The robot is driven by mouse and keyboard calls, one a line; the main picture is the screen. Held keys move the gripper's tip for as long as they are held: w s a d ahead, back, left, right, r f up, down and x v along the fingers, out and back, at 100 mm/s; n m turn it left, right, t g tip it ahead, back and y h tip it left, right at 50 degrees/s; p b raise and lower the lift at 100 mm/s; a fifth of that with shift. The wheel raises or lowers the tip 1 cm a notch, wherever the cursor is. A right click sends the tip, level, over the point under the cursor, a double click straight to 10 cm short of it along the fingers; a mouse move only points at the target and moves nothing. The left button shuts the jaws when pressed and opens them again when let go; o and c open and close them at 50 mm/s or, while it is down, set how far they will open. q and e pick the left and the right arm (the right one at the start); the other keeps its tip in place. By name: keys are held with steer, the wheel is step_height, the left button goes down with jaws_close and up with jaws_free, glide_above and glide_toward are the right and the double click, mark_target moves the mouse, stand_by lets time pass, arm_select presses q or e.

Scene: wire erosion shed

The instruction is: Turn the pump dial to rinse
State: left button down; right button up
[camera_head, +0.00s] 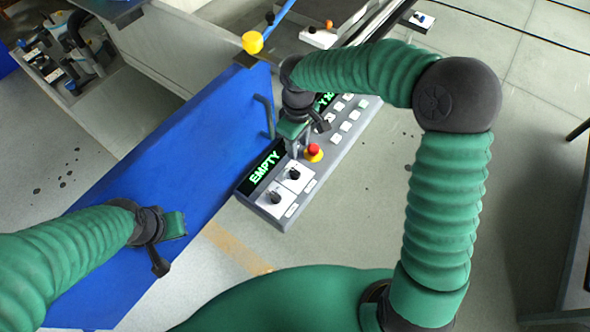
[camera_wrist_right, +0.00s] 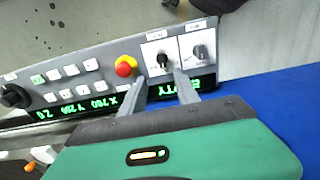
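The control panel (camera_head: 330,172) carries two dials on white plates, one (camera_head: 294,173) near the red stop button and one (camera_head: 274,197) at the panel's near end. Their labels are too small to read, so I cannot tell which is the pump dial. In the right wrist view, my right gripper (camera_wrist_right: 161,80) is open, its two grey fingers pointing at the dial near the stop button (camera_wrist_right: 162,60); contact cannot be made out. The end dial (camera_wrist_right: 200,52) lies just right of the fingers. My left gripper (camera_head: 165,238) is over the blue panel, its fingers unclear.
The red stop button (camera_head: 313,151) on its yellow base sits close to the right gripper. A display (camera_head: 264,167) reads EMPTY. White buttons (camera_head: 340,127) line the panel farther back. A blue door (camera_head: 190,165) with a handle stands left of the panel.

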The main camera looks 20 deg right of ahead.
mark_target(295, 171)
steer(key=f, duration=0.8)
steer(key=a+f, duration=0.1)
steer(key=f, duration=0.3)
steer(key=shift+w+a+f, duration=0.1)
steer(key=shift+w+f, duration=0.1)
steer(key=shift+f, duration=0.05)
steer(key=shift+d+f, duration=0.4)
steer(key=shift+f, duration=0.2)
steer(key=shift+a+r, duration=0.1)
steer(key=shift+a, duration=0.25)
steer(key=c, duration=0.6)
steer(key=shift+c, duration=1)
steer(key=shift+d, duration=0.1)
jaws_close()
